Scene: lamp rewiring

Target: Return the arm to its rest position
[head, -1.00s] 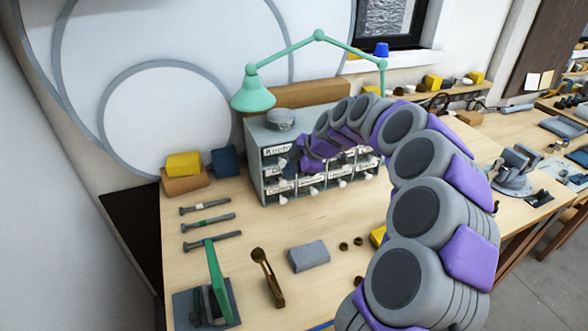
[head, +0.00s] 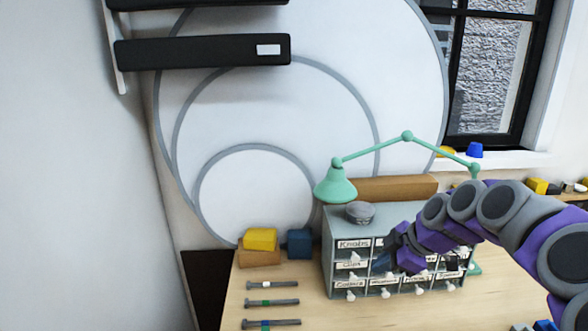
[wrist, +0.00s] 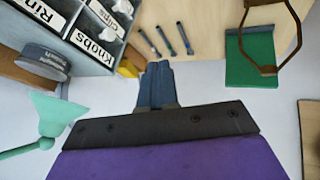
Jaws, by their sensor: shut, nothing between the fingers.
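My gripper (head: 380,263) is in front of the grey drawer cabinet (head: 328,262) in the head view, with my arm curving in from the right edge. In the wrist view, its blue-grey fingers (wrist: 158,72) are together and nothing shows between them. The cabinet has labelled drawers with white knobs, partly hidden behind my arm and gripper. It also shows upside down at the upper left of the wrist view (wrist: 98,62). I cannot tell whether the gripper touches the cabinet.
A green lamp (head: 336,186) arches over the cabinet, which carries a round grey tin (head: 359,212). Yellow (head: 260,239) and blue (head: 299,242) blocks stand left of it. A black shelf (head: 200,52) hangs on the wall above.

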